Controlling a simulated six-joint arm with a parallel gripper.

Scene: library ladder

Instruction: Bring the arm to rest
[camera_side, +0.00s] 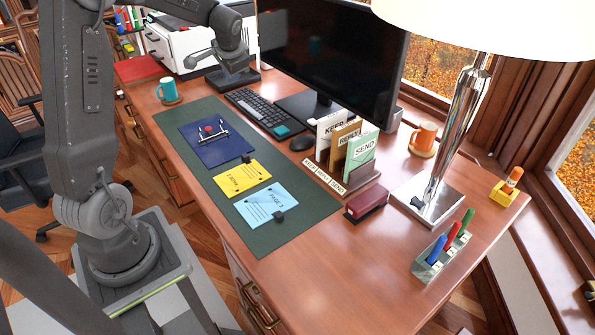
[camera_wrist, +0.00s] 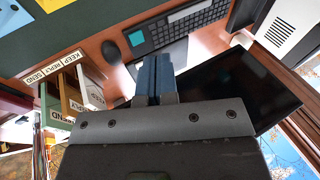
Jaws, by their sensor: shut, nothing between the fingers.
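My gripper (camera_wrist: 155,60) shows in the wrist view with its two blue-grey fingers together and nothing between them. In that picture the fingertips overlap the desk area by the monitor (camera_wrist: 268,85); their height above the desk is unclear. I cannot make out the fingertips in the side view. My arm rises at the left of the side view and partly leaves the top of the picture. The desk (camera_side: 350,270) lies to its right.
The green mat (camera_side: 270,235) bears a navy sheet (camera_side: 215,150), yellow sheet (camera_side: 242,178) and light-blue sheet (camera_side: 268,205). The sorter (camera_side: 352,190), lamp (camera_side: 455,140), marker holder (camera_side: 433,265), orange mug (camera_side: 425,136), teal mug (camera_side: 168,89), keyboard (camera_side: 262,111) and mouse (camera_side: 302,143) stand around it.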

